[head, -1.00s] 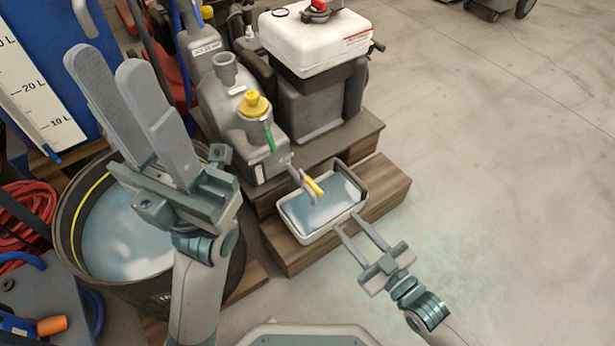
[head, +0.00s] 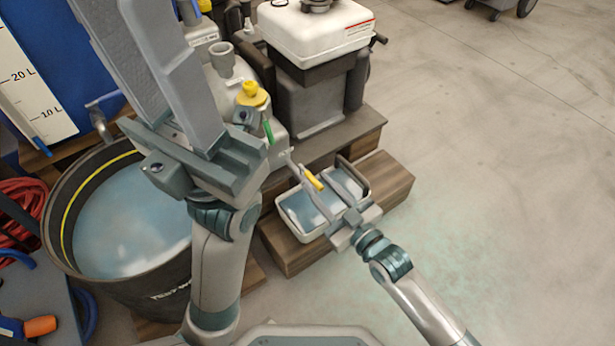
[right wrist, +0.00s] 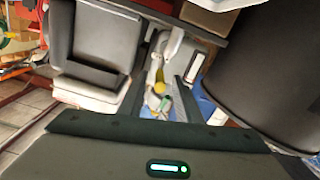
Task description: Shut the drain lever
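The drain lever (head: 313,181) is a small yellow handle on the grey spout of a grey jug (head: 232,82), above a pale tray (head: 307,237) of bluish liquid. My right gripper (head: 322,172) is over the tray with its fingers apart, around or just beside the lever; contact cannot be made out. In the right wrist view, its fingers (right wrist: 162,82) stand apart with a yellow part (right wrist: 160,88) between them. My left gripper (head: 135,25) is close to the head camera, fingertips cut off at the top; its finger gap is unclear.
A large black tub (head: 165,285) of bluish liquid stands at the left. A white-topped tank (head: 312,40) stands behind the tray, which rests on a wooden step (head: 388,185). The jug has a yellow cap (head: 251,94).

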